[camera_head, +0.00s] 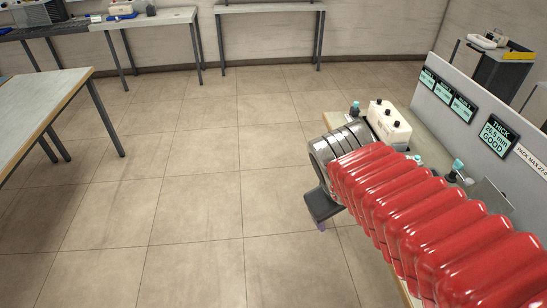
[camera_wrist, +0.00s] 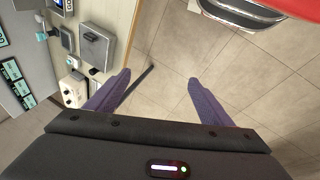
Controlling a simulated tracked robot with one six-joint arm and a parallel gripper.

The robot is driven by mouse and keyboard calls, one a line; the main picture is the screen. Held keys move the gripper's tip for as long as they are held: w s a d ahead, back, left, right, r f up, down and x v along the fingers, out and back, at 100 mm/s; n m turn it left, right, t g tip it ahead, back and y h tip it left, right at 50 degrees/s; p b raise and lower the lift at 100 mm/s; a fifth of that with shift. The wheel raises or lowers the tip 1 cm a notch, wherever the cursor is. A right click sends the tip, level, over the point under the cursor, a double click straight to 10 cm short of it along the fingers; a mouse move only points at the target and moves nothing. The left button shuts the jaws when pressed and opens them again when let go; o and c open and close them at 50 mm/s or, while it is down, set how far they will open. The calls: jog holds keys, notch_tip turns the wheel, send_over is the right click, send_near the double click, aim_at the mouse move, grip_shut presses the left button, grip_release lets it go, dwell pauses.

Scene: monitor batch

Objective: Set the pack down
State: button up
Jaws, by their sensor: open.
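In the head view the end of my gripper (camera_head: 321,226) hangs beside the bench's left edge, over the floor. No pack shows between the fingers. A grey box-like object (camera_wrist: 96,46) lies on the bench, left of the fingers in the wrist view; I cannot tell whether it is the pack or a fixture. My red ribbed arm hides much of the bench in the head view.
The bench (camera_wrist: 122,22) carries a cream box-shaped device (camera_head: 389,124) and small bottles. A grey panel behind it has several displays; one (camera_head: 497,136) reads "THICK 26.5 mm GOOD". A table (camera_head: 40,100) stands at the left. The middle floor is clear.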

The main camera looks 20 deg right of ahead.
jog(key=s+a+r+m+t+y, duration=0.1)
jog(key=a+r+t+y, duration=0.1)
jog(key=a, duration=0.8)
jog(key=shift+r+m+t+y, duration=0.3)
jog(key=shift+r+y, duration=0.4)
jog(key=shift+r, duration=0.15)
